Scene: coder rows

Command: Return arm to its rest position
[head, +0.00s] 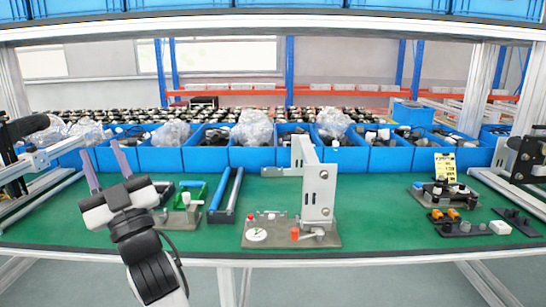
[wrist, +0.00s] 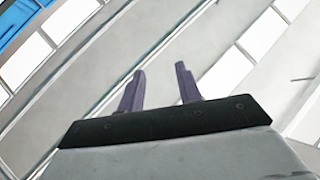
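My gripper (head: 103,165) is raised at the left over the near part of the green workbench (head: 380,220) in the head view. Its two purple-grey fingers point up and stand apart, with nothing between them. In the wrist view the gripper (wrist: 160,88) is also open and empty. Behind the fingers there I see only a tilted grey surface, white panels and a bit of blue at the top left.
A white and grey fixture (head: 318,192) stands mid-bench. A row of blue bins (head: 253,157) lines the back. Small fixtures (head: 448,193) sit at the right, and a green holder (head: 192,189) is just right of my gripper. The bench's front middle-right is clear.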

